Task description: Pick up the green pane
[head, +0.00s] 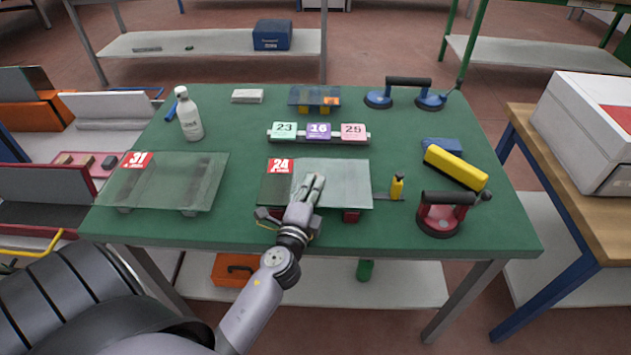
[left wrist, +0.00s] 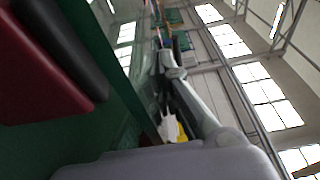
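A clear, green-tinted pane (head: 335,174) with a red "24" label lies flat on low dark red supports (head: 351,215) at the middle front of the table; its right part looks paler. Another greenish pane (head: 170,185), labelled "31", lies on supports at the left. My left gripper (head: 314,182) reaches the front edge of the "24" pane, its fingers overlapping it. In the left wrist view, the fingers (left wrist: 172,92) lie along a glass surface reflecting windows. Whether they are closed on the pane cannot be told. My right gripper is not visible.
Number blocks (head: 318,133) stand behind the "24" pane, with a small pane (head: 307,98) farther back. A white bottle (head: 188,114) stands at the back left.

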